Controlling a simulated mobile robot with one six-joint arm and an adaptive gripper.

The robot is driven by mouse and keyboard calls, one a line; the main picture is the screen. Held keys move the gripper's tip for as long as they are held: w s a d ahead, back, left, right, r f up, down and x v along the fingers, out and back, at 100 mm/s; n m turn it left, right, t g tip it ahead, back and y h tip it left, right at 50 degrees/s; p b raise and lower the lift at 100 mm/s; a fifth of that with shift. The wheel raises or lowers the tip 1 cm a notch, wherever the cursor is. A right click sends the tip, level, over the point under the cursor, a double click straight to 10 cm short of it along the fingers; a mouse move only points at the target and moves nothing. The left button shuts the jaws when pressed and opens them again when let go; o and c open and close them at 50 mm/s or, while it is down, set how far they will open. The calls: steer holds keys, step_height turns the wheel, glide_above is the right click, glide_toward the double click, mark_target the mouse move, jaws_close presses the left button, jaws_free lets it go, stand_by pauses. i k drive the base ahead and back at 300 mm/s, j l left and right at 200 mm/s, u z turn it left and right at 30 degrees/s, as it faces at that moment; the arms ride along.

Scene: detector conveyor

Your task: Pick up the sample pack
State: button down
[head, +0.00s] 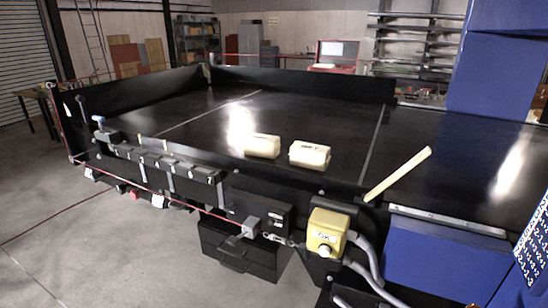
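Two cream-coloured packs lie side by side on the black conveyor surface (210,125). The left pack (262,146) is plain and blocky, close to a bright glare patch. The right pack (309,154) is a little nearer to me and has small dark marks on its top. I cannot tell which of them is the sample pack. A gap separates the two. My gripper is not in this view.
A raised black wall edges the conveyor's near side, with a yellow control box (327,232) and cables on it. A pale bar (398,174) slants up at the right of the packs. A blue housing (500,60) stands at the right. Belt left of the packs is clear.

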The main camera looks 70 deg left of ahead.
mark_target(313, 156)
steer(key=u, duration=2.05)
steer(key=z, duration=1.1)
steer(key=i+j+z, duration=0.1)
steer(key=i+j, duration=0.25)
steer(key=j, duration=0.25)
steer(key=i+j+z, duration=0.15)
steer(key=j, duration=0.2)
steer(key=i+j, duration=0.2)
steer(key=j, duration=0.15)
steer(key=i+j+z, duration=0.15)
steer(key=i+j, duration=0.2)
steer(key=j, duration=0.3)
steer(key=i+j+z, duration=0.15)
steer(key=j, duration=0.2)
